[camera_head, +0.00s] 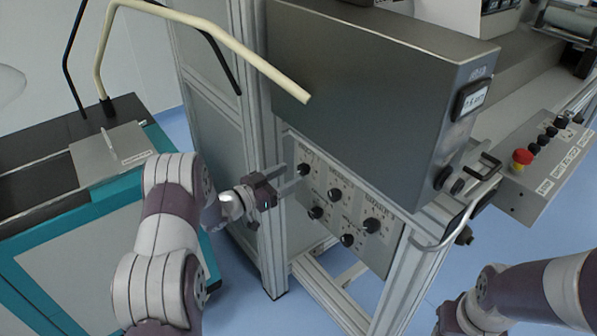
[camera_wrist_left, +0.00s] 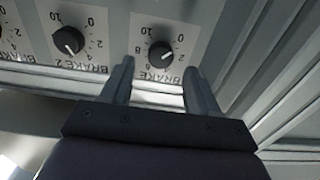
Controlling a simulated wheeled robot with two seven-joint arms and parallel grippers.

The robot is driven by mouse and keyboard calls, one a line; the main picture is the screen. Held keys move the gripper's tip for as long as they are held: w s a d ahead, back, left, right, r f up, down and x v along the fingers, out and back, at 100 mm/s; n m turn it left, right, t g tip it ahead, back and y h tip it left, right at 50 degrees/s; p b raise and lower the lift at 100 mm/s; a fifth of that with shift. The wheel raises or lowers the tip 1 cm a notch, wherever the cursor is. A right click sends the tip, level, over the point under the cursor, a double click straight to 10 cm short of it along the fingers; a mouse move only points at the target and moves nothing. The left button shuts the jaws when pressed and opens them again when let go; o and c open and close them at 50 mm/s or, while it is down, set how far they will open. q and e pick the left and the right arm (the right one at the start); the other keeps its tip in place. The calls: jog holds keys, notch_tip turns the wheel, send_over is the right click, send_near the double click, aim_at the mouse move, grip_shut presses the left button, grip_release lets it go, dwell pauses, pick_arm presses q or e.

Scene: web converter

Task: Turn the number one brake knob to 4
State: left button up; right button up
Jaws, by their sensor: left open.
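The number one brake knob is black and round on a light panel. It shows in the left wrist view (camera_wrist_left: 160,54) and at the upper left of the knob panel in the head view (camera_head: 304,169). Its white pointer line is at its lower right in the wrist view, roughly toward the 4 to 6 side of the upside-down scale; the exact value is hard to read. My left gripper (camera_head: 292,173) is open in front of it, its fingertips (camera_wrist_left: 158,68) on either side of the knob's line. I cannot tell whether they touch it. My right gripper is not visible.
The brake 2 knob (camera_wrist_left: 68,41) sits left in the wrist view. Several more knobs, such as one at the right (camera_head: 372,225), share the panel. A large steel cabinet (camera_head: 350,90) overhangs it. An aluminium post (camera_head: 270,240) stands left. A red emergency button (camera_head: 522,157) is right.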

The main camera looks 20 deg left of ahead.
aim_at(301, 172)
pick_arm(q)
jog(key=x, duration=0.4)
jog(key=shift+d, duration=0.1)
jog(key=c, duration=1)
jog(key=shift+c, duration=0.2)
jog(key=shift+m+b, duration=0.3)
jog(key=shift+b, duration=0.05)
jog(key=m+b, duration=0.3)
jog(key=m, duration=0.2)
jog(key=shift+f, duration=0.2)
jog(key=m+b, duration=0.4)
jog(key=m, duration=0.2)
jog(key=shift+d+f+b, duration=0.1)
jog(key=shift+b, duration=0.2)
jog(key=m+b, duration=0.7)
jog(key=shift+f, duration=0.15)
jog(key=shift+m+b, duration=1.4)
jog(key=shift+b, duration=0.4)
jog(key=shift+r, duration=0.2)
